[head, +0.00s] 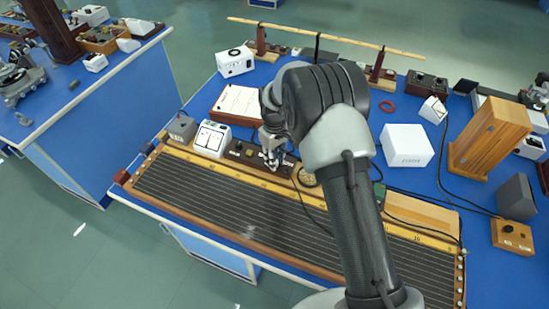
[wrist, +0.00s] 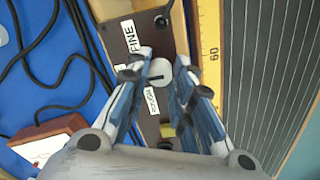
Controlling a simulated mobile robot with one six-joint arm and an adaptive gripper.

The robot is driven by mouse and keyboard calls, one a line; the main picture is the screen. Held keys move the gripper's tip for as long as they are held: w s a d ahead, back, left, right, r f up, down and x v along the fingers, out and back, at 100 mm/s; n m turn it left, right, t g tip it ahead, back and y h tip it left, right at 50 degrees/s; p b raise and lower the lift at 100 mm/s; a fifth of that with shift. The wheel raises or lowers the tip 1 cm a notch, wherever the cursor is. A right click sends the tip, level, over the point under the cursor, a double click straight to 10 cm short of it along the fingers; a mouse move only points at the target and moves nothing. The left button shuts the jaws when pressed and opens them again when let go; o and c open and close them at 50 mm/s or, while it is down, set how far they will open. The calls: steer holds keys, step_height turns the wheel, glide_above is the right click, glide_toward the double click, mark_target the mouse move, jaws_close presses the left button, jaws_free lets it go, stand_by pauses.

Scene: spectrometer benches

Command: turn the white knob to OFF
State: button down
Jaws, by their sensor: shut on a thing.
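The white knob (wrist: 161,73) sits on a dark brown panel (wrist: 148,52) in the wrist view. A dark line on it points left. A FINE label (wrist: 130,37) is above left of it and a ROUGH label (wrist: 150,100) below left. Another label between them is mostly hidden by my left finger, so I cannot read it. My gripper (wrist: 166,76) is shut on the knob, one finger on each side. In the head view my gripper (head: 271,158) reaches down to the panel behind the long slatted board. The knob is hidden there.
A black knob (wrist: 162,20) stands on the same panel. A white-faced meter (head: 211,138) is left of my gripper and a white box (head: 405,145) right of it. Black cables (wrist: 45,65) lie beside the panel. The long slatted board (head: 225,205) fills the bench front.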

steer(key=c, duration=1.4)
jaws_free()
steer(key=shift+o, duration=0.2)
step_height(320, 180, up, 12)
steer(key=s+d+r+m+t, duration=0.1)
steer(key=s+d+r+m, duration=0.1)
steer(key=s+d+r, duration=0.55)
steer(key=s+d+r+m+t, duration=0.15)
steer(key=s+r, duration=0.35)
steer(key=r, duration=0.5)
steer(key=s+d+m+t, duration=0.1)
steer(key=s+d, duration=0.3)
steer(key=s, duration=0.6)
steer(key=s+d+m+t, duration=0.1)
steer(key=s+d+m, duration=0.2)
steer(key=s, duration=0.8)
steer(key=shift+s+d+r+m, duration=0.25)
steer(key=shift+d+m, duration=0.1)
steer(key=shift+m, duration=0.3)
